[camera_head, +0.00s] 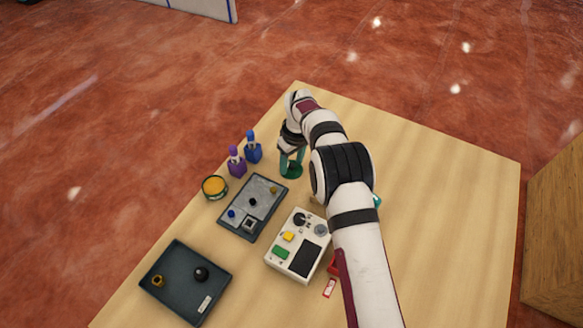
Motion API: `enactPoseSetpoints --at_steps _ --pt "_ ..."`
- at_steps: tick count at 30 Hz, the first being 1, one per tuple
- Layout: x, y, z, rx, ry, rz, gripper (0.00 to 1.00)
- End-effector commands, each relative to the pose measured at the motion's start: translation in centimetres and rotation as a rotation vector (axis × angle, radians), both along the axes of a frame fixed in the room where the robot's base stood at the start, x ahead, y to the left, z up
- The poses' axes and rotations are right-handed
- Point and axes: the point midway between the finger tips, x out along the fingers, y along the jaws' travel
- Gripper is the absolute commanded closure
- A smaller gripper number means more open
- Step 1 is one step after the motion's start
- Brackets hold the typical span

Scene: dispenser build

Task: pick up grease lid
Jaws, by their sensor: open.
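A dark green round piece (291,173), which looks like the grease lid, lies on the wooden table near its far left edge. A round green-rimmed tin (215,187) with a yellow-orange top stands farther left, apart from the gripper.
A purple bottle (237,166) and a blue bottle (253,152) stand left of my gripper. A grey tray (265,221) with small parts, a dark tray (180,300) and a white device (285,270) lie nearer. My arm hides part of the table. The table's right side (450,220) is clear.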

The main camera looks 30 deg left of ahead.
Motion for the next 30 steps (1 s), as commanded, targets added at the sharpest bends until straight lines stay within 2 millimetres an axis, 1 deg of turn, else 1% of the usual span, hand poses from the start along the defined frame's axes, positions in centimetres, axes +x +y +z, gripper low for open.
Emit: enactPoseSetpoints --at_steps 5,8,12,15,26,30 --pt "0.03 0.02 0.00 0.001 0.000 0.000 0.44" --pt "0.03 0.01 0.02 0.001 0.000 0.000 0.60" --pt "0.02 0.01 0.03 0.001 0.000 -0.001 0.85" --pt "0.02 0.01 0.04 0.001 0.000 -0.001 1.00" --pt "0.04 0.01 0.07 0.001 0.000 -0.001 1.00" --pt "0.06 0.03 0.77 0.002 -0.001 -0.001 1.00"
